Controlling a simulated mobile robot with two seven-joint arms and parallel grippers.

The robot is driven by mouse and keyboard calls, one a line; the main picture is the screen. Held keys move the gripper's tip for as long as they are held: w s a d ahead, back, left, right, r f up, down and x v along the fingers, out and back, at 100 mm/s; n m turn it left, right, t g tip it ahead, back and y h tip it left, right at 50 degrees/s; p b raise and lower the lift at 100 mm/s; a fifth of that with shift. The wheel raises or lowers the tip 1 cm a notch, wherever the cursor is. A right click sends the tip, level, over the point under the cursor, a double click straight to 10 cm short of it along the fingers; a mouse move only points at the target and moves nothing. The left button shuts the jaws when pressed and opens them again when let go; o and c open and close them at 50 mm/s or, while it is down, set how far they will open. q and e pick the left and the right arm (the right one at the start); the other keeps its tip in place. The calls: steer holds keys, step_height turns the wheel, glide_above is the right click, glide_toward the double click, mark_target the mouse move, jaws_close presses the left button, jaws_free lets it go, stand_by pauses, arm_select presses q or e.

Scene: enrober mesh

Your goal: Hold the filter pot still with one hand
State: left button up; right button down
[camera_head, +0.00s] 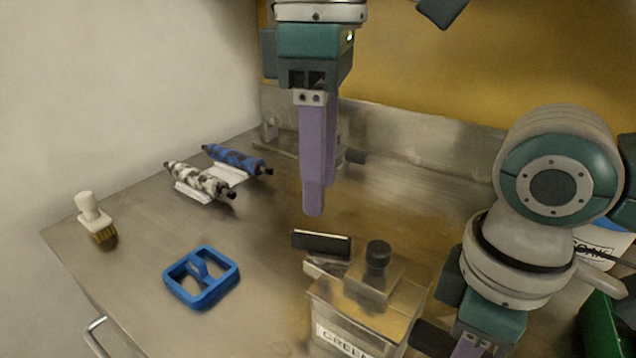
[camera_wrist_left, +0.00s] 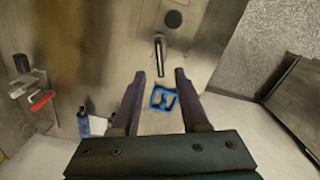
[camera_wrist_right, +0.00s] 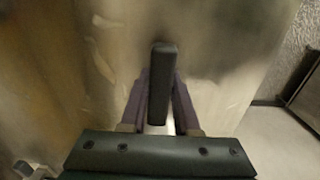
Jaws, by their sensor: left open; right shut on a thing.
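The filter pot (camera_head: 365,310) is a metal box with a lid, a black lid knob (camera_head: 377,258) and a partly cut-off front label, at the lower middle of the head view. Its black left handle (camera_head: 321,242) points toward the back left. My right gripper (camera_wrist_right: 161,85) is shut on its other black handle (camera_wrist_right: 163,62); in the head view the fingertips there are largely hidden. My left gripper (camera_head: 313,210) is open and empty, pointing down above and behind the pot. The left handle also shows ahead of its fingers in the left wrist view (camera_wrist_left: 160,52).
A blue frame-shaped tool (camera_head: 201,277) lies left of the pot. A brush (camera_head: 95,220) stands at the far left. Two rollers, one blue (camera_head: 238,158) and one mottled white (camera_head: 200,180), lie at the back left. A labelled white container (camera_head: 603,240) and a green bin (camera_head: 606,330) are at the right.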

mark_target(320, 235)
arm_select(q)
step_height(320, 235, down, 6)
steer(key=shift+f, duration=0.1)
stand_by(0.4)
jaws_close()
stand_by(0.4)
